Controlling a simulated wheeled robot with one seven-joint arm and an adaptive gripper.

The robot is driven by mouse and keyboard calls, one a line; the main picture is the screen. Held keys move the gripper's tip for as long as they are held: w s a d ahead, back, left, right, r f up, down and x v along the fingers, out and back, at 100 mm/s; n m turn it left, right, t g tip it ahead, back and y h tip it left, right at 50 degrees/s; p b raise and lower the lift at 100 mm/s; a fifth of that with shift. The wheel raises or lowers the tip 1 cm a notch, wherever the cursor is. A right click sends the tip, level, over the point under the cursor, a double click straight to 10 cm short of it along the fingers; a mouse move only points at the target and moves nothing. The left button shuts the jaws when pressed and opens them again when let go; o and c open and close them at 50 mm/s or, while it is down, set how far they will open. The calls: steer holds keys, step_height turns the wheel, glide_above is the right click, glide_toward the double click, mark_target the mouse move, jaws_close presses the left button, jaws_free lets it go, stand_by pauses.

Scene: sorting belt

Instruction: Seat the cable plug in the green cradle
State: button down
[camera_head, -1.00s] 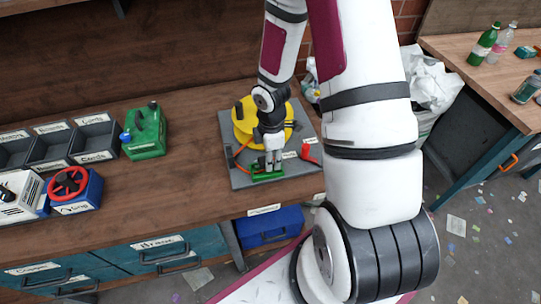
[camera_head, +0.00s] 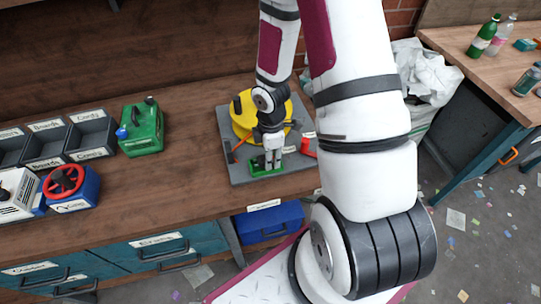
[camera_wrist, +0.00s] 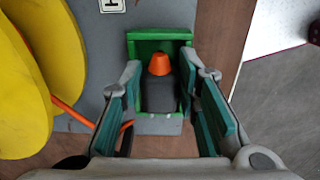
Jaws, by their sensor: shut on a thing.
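The green cradle (camera_wrist: 160,37) sits on a grey board at the front edge of the bench; it also shows in the head view (camera_head: 255,171). The cable plug (camera_wrist: 160,97) has a dark body and an orange tip. In the wrist view it lies within the cradle's outline; whether it is fully down cannot be told. My gripper (camera_wrist: 168,100) is shut on the plug, one finger on each side. In the head view my gripper (camera_head: 272,164) points down at the cradle and hides most of the plug.
A yellow reel (camera_wrist: 22,85) stands on the grey board (camera_head: 232,172) beside the cradle, with orange cable (camera_wrist: 72,112) near it. A red object (camera_head: 308,145) stands to the right. A green canister (camera_head: 140,128) and grey bins (camera_head: 90,137) lie left.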

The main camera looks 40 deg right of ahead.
steer(key=shift+s+f, duration=0.15)
steer(key=shift+f, duration=0.45)
steer(key=c, duration=1.3)
jaws_free()
steer(key=shift+o, duration=0.9)
steer(key=shift+w+f, duration=0.15)
steer(key=shift+w, duration=0.05)
steer(key=shift+s+r, duration=0.15)
steer(key=shift+r, duration=0.05)
step_height(320, 180, up, 12)
